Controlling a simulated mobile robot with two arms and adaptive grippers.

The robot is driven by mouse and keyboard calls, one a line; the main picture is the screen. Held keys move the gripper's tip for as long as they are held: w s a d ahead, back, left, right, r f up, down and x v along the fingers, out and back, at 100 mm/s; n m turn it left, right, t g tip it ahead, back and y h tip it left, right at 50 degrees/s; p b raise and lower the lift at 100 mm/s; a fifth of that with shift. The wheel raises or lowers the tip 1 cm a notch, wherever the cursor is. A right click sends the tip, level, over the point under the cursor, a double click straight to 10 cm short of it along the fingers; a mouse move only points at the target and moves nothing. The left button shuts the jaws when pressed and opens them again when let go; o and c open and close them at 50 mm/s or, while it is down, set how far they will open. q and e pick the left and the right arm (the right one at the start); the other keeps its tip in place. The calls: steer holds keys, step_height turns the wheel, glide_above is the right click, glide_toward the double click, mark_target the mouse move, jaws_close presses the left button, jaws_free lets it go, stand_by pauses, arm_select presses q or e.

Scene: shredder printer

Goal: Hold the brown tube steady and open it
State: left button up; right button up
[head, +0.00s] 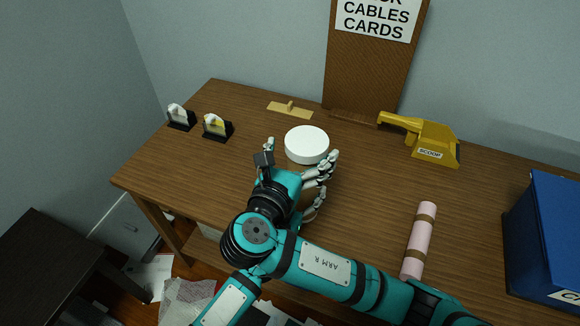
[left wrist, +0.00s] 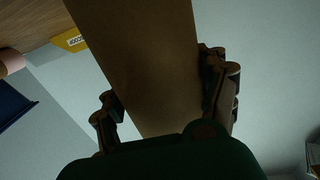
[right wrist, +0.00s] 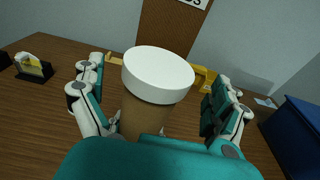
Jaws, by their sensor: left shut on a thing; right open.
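The brown tube (right wrist: 145,117) stands between the fingers of my right gripper (right wrist: 155,88) in the right wrist view. Its round white cap (right wrist: 158,70) is on its top end. In the left wrist view, my left gripper (left wrist: 165,98) is shut on the tube (left wrist: 140,50).
A pink roll with brown bands (head: 421,240) and a blue bin (head: 545,235) are at the right. A yellow scoop (head: 430,140), a brown signboard (head: 372,75) and a small wooden piece (head: 290,110) are at the back. Two small card holders (head: 216,128) stand at the left.

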mark_target(307, 140)
steer(key=shift+x, duration=2.05)
steer(key=c, duration=1.1)
steer(key=shift+r, duration=0.2)
steer(key=shift+r, duration=0.95)
steer(key=shift+r, duration=0.1)
steer(key=shift+r, duration=1.9)
